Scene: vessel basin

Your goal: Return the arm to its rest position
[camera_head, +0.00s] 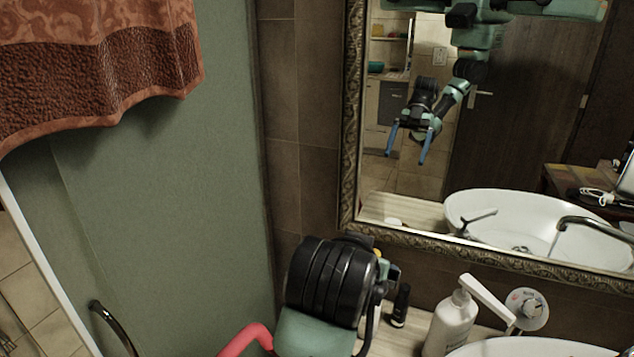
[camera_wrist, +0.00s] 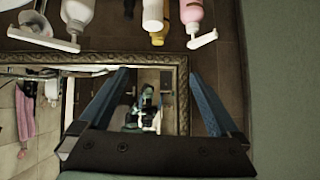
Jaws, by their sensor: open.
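My arm comes up from the bottom of the head view, with its black wrist in front of the mirror (camera_head: 490,190) and the counter. The fingers are hidden behind the wrist there, but the mirror reflects them as two blue, spread fingers. In the wrist view my gripper (camera_wrist: 158,75) is open, with a wide empty gap between its blue fingers. The mirror shows through this gap, and nothing is held.
A white pump bottle (camera_head: 451,322) and a small black bottle (camera_head: 400,306) stand right of my wrist, by the white basin (camera_head: 530,346). A green wall panel (camera_head: 160,180) stands left, a brown towel (camera_head: 100,65) hangs upper left, and a red bar (camera_head: 245,338) is low left.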

